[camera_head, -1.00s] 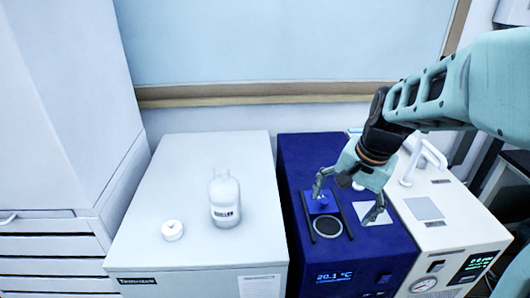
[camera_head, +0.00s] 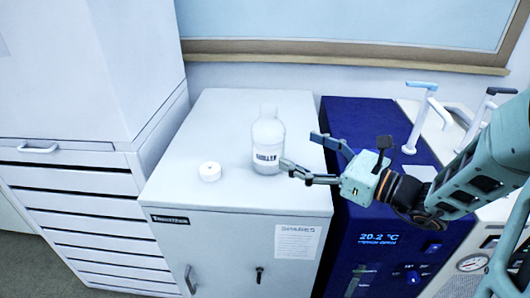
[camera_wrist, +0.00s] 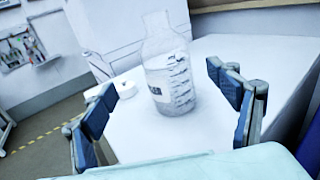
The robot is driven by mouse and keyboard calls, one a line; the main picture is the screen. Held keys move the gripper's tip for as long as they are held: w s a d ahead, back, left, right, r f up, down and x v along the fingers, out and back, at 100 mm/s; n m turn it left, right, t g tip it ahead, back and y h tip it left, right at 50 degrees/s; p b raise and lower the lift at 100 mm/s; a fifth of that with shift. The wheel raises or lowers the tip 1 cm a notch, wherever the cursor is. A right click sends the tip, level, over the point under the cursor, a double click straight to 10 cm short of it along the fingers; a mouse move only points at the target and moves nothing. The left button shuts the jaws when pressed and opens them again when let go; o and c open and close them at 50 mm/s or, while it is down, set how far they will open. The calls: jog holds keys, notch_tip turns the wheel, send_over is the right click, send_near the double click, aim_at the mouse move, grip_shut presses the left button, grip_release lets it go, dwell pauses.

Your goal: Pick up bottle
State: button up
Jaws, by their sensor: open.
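A clear bottle (camera_head: 267,140) with a white label stands upright on the white cabinet (camera_head: 205,190), near its right side. It shows no cap. A white round cap (camera_head: 210,171) lies on the cabinet to the bottle's left. My gripper (camera_head: 305,158) is open and points left, just right of the bottle. In the wrist view, the bottle (camera_wrist: 169,70) stands upright ahead, between the lines of the two spread fingers of my gripper (camera_wrist: 165,105). No finger clearly touches it. The cap (camera_wrist: 125,89) shows behind the left finger.
A dark blue instrument (camera_head: 385,222) with a temperature display stands right of the cabinet, under my arm. A white instrument with upright handles (camera_head: 421,115) stands farther right. A drawer unit (camera_head: 85,205) stands at the left. The cabinet top behind the bottle is clear.

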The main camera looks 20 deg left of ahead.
aim_at(282, 138)
jog(key=shift+m+t, duration=0.3)
jog(key=shift+t, duration=0.1)
jog(key=x, duration=0.5)
jog(key=shift+w+r+b, duration=0.1)
jog(key=shift+w+b, duration=0.2)
jog(key=shift+w, duration=0.05)
jog(key=shift+b+x, duration=0.35)
jog(key=shift+x, duration=2.4)
jog(key=shift+s, duration=0.1)
jog(key=shift+c, duration=0.6)
jog(key=c, duration=1.8)
jog(key=shift+c, duration=0.6)
